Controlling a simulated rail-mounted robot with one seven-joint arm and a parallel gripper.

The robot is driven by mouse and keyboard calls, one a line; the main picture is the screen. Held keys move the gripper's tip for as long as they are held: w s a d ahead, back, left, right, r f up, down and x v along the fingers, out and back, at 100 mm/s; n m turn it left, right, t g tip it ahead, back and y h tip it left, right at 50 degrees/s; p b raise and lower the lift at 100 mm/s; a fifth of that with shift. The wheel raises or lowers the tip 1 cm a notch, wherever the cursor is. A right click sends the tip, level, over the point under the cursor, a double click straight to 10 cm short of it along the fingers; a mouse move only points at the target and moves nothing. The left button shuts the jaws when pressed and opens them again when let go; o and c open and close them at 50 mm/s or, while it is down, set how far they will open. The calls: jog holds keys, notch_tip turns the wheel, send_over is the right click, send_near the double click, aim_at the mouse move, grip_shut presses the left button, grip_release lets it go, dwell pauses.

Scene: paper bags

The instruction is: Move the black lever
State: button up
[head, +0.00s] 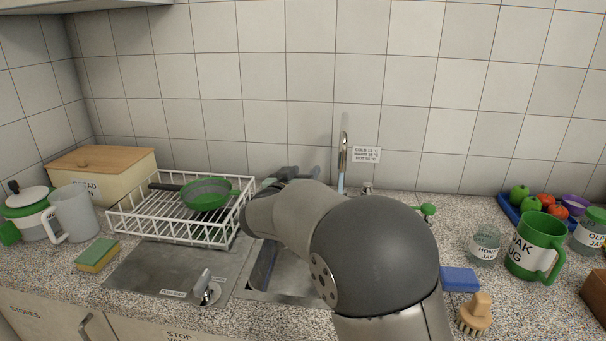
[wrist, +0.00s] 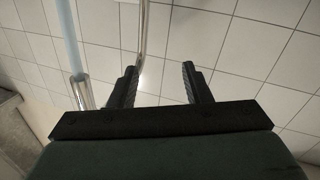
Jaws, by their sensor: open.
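I cannot make out a black lever in either view; my arm covers part of the sink area in the head view. The chrome tap (head: 343,160) stands behind the sink, with a pale bluish strip below its spout that may be water. My gripper (head: 298,173) is left of the tap in the head view, partly hidden by my arm. In the wrist view my gripper (wrist: 159,76) has its two dark fingers apart, with nothing seen held. The tap's thin pipe (wrist: 143,35) shows beyond and between them. The spout end (wrist: 81,92) is at the left.
A temperature label (head: 366,154) is on the tiled wall. A white dish rack (head: 155,228) holding a green pan (head: 207,194) stands left of my gripper. A small metal lever (head: 207,288) is on the front plate. A green knob (head: 427,210) and jars stand right.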

jog(key=c, duration=0.5)
jog(key=shift+w+d+r, duration=0.1)
jog(key=shift+w+r, duration=0.2)
jog(key=shift+w, duration=0.05)
grip_shut()
jog(key=w+d+r+t+y+p, duration=0.1)
jog(key=w+t+y+p, duration=0.3)
jog(key=w+y, duration=0.6)
jog(key=s+d+f+m+g+y+p, duration=0.2)
jog(key=s+d+f+g+y, duration=0.1)
jog(key=f+g+y, duration=0.25)
jog(key=s+d+f+m+g+y+p, duration=0.1)
jog(key=s+d+f+g+y+p, duration=0.3)
jog(key=f+g, duration=0.3)
jog(key=x, duration=1)
jog(key=shift+a+r+y, duration=0.3)
jog(key=shift+a+y, duration=0.05)
jog(key=shift+a, duration=0.05)
